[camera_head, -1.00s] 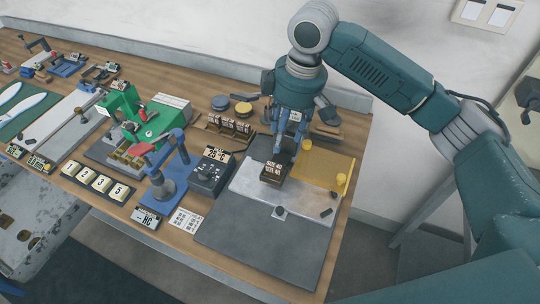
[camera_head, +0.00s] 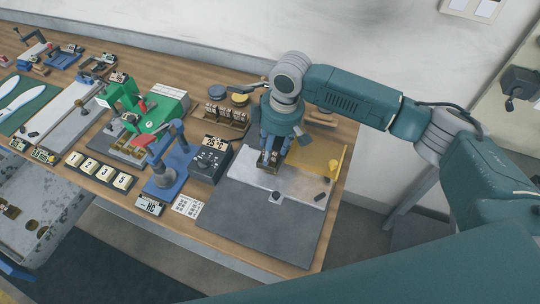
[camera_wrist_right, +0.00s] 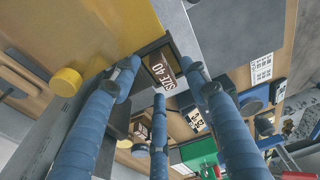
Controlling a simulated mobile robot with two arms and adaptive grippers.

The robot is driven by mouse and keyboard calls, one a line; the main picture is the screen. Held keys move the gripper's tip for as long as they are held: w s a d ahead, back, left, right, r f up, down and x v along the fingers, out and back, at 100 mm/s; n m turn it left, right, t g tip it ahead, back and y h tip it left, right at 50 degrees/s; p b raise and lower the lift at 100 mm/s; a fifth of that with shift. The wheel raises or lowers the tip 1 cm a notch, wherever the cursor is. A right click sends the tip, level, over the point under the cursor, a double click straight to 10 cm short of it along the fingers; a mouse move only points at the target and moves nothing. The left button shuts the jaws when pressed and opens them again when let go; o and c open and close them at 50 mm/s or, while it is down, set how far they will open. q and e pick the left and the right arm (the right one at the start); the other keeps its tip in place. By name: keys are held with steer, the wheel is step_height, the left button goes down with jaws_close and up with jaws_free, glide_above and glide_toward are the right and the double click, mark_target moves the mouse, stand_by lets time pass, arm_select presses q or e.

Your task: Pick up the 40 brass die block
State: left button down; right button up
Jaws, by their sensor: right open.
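The dark brass die block, labelled "SIZE 40" in the right wrist view (camera_wrist_right: 166,70), sits at the back of the light metal plate (camera_head: 240,172). In the head view the block (camera_head: 267,162) is mostly hidden under my right gripper (camera_head: 271,152). My right gripper, with three blue fingers, points down over it and is open. In the right wrist view the fingertips (camera_wrist_right: 158,76) are spread around the block. I cannot tell whether any finger touches it. My left gripper is not in view.
A rack of similar blocks (camera_head: 226,114) stands behind and left. A black control box (camera_head: 208,160) and a blue press (camera_head: 165,172) stand to the left. The dark mat (camera_head: 255,222) in front is clear.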

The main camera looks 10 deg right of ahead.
steer(key=shift+c, duration=0.3)
steer(key=c, duration=0.9)
jaws_close()
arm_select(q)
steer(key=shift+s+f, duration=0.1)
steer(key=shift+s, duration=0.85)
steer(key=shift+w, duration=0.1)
